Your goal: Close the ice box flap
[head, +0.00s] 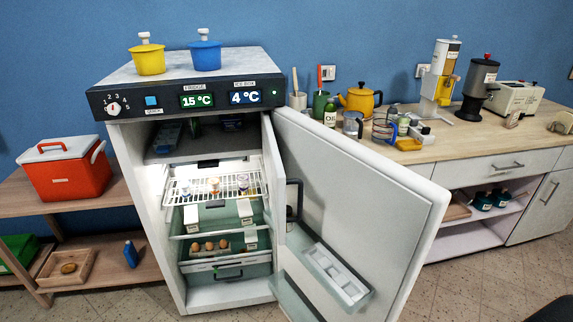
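The fridge (118,165) stands at the left middle with its main door (370,180) swung wide open to the right. The ice box (200,148) is the dark compartment at the top inside, and its front is open. A narrow white panel (272,165), which looks like the ice box flap, stands swung out at the right side of the opening, between the compartment and the main door. A dark handle (293,200) shows beside its edge. Neither of my grippers can be made out.
Wire shelf (185,190), drawers and eggs (209,246) fill the lower fridge. A yellow pot (149,60) and blue pot (205,55) stand on top. A counter (470,130) with kitchen items is right; a red cooler (64,172) sits left. Floor shows at lower right.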

